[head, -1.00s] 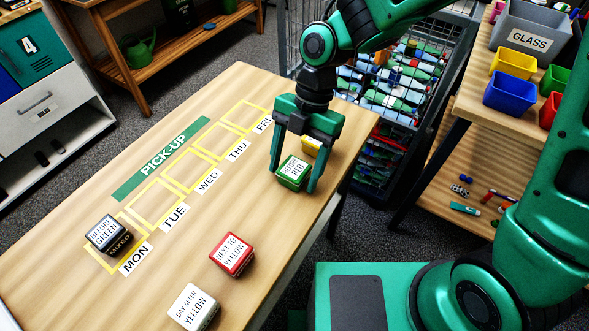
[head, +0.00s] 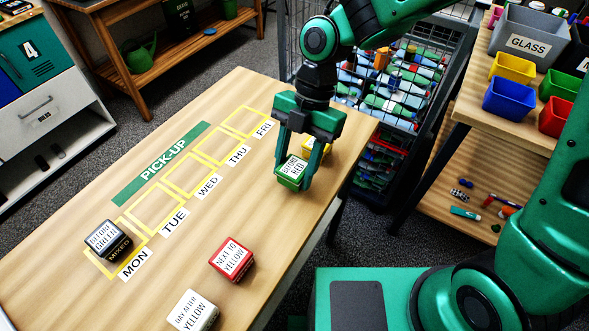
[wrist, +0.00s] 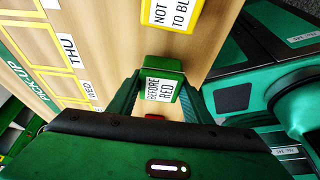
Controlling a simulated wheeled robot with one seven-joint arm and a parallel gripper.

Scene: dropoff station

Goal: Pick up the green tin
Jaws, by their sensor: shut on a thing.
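The green tin (head: 289,181) is at the right side of the table, with a white label reading "BEFORE RED". My gripper (head: 302,178) is above it, pointing down, its fingers closed on the tin's two sides. In the wrist view the green tin (wrist: 162,92) sits between the two fingers. Whether the tin touches the table or is slightly raised I cannot tell. A yellow tin (head: 316,145) stands just behind, partly hidden by my gripper; it also shows in the wrist view (wrist: 205,40) with a label only partly readable.
On the table (head: 75,281), a black tin (head: 108,240) sits in the MON square. A red tin (head: 231,259) and a white tin (head: 193,311) stand near the front edge. The TUE to FRI squares are empty. A wire cage of bottles (head: 400,90) stands behind.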

